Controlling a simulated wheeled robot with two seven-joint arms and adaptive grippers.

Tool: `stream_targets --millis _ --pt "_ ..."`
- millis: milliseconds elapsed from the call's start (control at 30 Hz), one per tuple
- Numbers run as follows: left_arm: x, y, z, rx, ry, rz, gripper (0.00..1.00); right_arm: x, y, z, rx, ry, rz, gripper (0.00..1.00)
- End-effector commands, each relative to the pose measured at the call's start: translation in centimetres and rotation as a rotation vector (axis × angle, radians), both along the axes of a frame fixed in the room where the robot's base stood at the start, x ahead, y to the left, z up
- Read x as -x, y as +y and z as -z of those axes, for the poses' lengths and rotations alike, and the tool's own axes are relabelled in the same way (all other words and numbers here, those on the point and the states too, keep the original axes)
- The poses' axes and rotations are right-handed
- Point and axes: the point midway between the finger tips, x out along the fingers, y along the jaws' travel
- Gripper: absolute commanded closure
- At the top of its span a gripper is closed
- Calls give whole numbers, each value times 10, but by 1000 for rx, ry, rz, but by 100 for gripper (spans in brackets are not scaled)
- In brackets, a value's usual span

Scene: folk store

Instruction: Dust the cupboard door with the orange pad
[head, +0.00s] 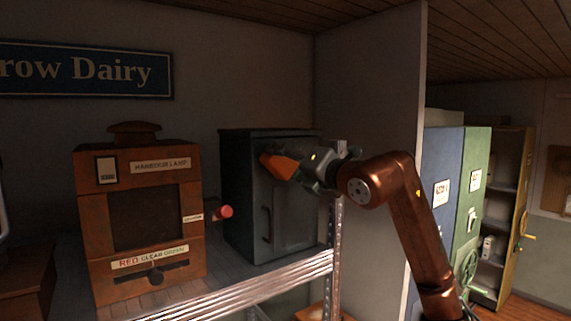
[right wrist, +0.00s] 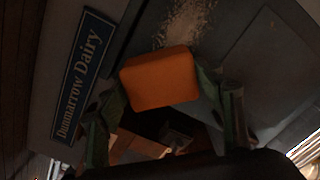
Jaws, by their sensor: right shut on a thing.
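The cupboard (head: 240,190) is a dark grey box with a closed door (head: 293,215) and a vertical handle on the door's left side. It stands on a shelf. My right gripper (head: 305,172) is shut on the orange pad (head: 278,165) and holds it at the upper part of the door. In the right wrist view the orange pad (right wrist: 160,78) sits between the fingers, and a patch of pale dust (right wrist: 185,22) shows on the dark door beside it. I cannot tell whether the pad touches the door. My left gripper is not in view.
A brown harbour lamp box (head: 140,215) with a red-tipped knob (head: 226,211) stands left of the cupboard. A metal shelf edge (head: 250,285) runs in front. A white partition wall (head: 372,100) rises right of the cupboard, with blue and green lockers (head: 445,190) beyond.

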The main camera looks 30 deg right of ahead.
Motion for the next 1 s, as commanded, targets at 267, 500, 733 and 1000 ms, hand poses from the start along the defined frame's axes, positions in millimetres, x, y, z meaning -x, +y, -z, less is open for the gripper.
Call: stream_targets --millis 267,500,733,1000 --pt "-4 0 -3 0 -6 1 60 -6 1 0 0 1 -1 59" --pt "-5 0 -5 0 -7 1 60 -11 1 0 0 1 0 59" --pt "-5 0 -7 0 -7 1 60 -15 1 0 0 1 0 59" --pt "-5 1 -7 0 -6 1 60 -15 -9 0 -2 1 1 59"
